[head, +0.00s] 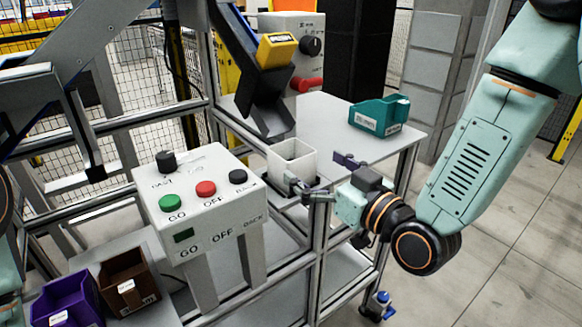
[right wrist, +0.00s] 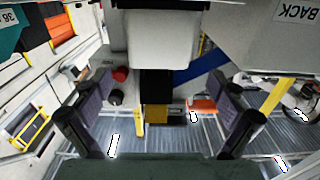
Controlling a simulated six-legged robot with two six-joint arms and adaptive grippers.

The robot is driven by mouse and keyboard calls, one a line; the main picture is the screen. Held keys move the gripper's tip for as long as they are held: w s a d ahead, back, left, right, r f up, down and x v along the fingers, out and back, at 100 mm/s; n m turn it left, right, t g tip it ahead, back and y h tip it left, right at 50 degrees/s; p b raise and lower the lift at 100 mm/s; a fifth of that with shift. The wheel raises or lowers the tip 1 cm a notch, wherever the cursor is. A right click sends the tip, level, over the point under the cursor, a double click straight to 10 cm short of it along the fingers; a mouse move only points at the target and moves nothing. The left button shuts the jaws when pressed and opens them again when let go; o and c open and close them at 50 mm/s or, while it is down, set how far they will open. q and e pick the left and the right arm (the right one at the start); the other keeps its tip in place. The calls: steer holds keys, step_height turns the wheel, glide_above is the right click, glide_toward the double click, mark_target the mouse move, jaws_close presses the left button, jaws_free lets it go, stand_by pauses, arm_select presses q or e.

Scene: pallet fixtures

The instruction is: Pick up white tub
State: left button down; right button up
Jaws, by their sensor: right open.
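The white tub (head: 292,160) is a small, open-topped square box. It stands upright at the near left edge of the grey table, just behind the control box. My right gripper (head: 319,176) is open at the tub's near right side, with one finger close to the tub's lower front and the other to its right. In the right wrist view the tub (right wrist: 168,42) lies ahead, between and beyond the spread fingers of the gripper (right wrist: 164,92). Nothing is held. I cannot tell whether a finger touches the tub. My left gripper is out of view.
A teal bin (head: 379,116) stands farther back on the grey table (head: 335,120). A control box (head: 205,205) with colored buttons is left of the tub. Purple (head: 68,302) and brown (head: 130,283) bins sit at lower left.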

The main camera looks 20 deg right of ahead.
mark_target(301, 161)
steer(key=shift+w+d+f, duration=0.1)
steer(key=shift+w+f, duration=0.15)
steer(key=shift+w, duration=0.65)
steer(key=shift+w+a+r, duration=0.1)
steer(key=shift+w+a, duration=0.1)
steer(key=shift+a, duration=0.45)
steer(key=shift+w+a, duration=0.2)
steer(key=shift+w, duration=0.05)
steer(key=x, duration=0.2)
steer(key=b+x, duration=0.1)
steer(key=x, duration=0.1)
steer(key=shift+w+d+f, duration=0.2)
steer(key=shift+d+f, duration=0.05)
steer(key=shift+d, duration=0.05)
steer(key=shift+a+r, duration=0.1)
steer(key=shift+a, duration=0.05)
steer(key=shift+s+r, duration=0.1)
steer(key=shift+s, duration=0.05)
steer(key=shift+c, duration=0.7)
steer(key=shift+d, duration=0.25)
steer(key=shift+c, duration=0.7)
steer(key=shift+w+a, duration=0.2)
steer(key=c, duration=0.3)
steer(key=shift+s, duration=0.1)
steer(key=c, duration=0.7)
steer(key=shift+o, duration=0.2)
